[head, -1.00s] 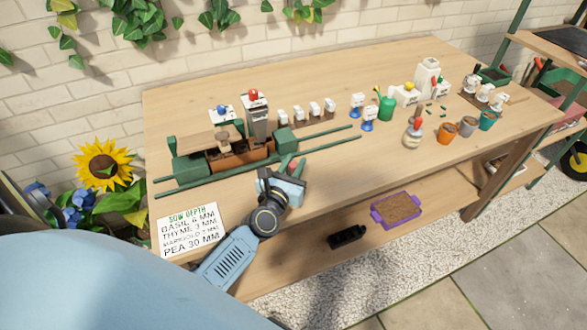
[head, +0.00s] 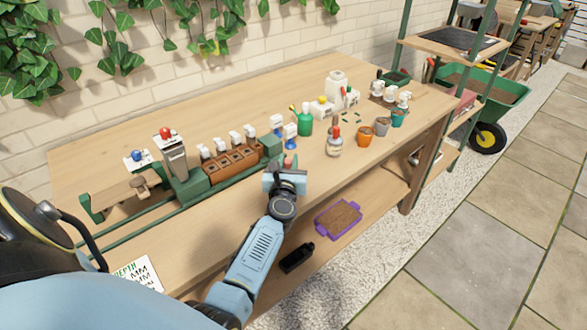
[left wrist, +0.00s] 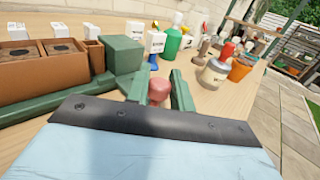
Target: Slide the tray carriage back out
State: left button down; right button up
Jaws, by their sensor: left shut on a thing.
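The tray carriage shows in the head view as a brown tray with several soil-filled cells (head: 230,168) between green end blocks (head: 270,146), on green rails (head: 135,220). It sits to the right of the grey press column (head: 172,158) with the red knob on top, clear of it. My left gripper (head: 286,164) is at the carriage's right end. In the left wrist view its green fingers (left wrist: 158,88) are shut on a pinkish-red handle knob (left wrist: 159,91) beside the green end block (left wrist: 121,56). My right gripper is not in view.
White labelled blocks (head: 220,140) stand behind the tray. Blue-and-white stamps (head: 290,135), a green watering can (head: 305,124), a bottle (head: 334,146) and an orange pot (head: 365,136) stand further right. A purple tray (head: 338,219) lies on the lower shelf.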

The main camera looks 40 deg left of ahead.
pick_arm(q)
jog(key=shift+w, duration=0.25)
jog(key=c, duration=1.3)
grip_release()
jog(key=shift+o, duration=0.2)
jog(key=shift+d, duration=0.1)
jog(key=v, duration=1.2)
jog(key=shift+s, duration=0.1)
jog(key=shift+s+d, duration=0.25)
jog(key=shift+s, duration=0.3)
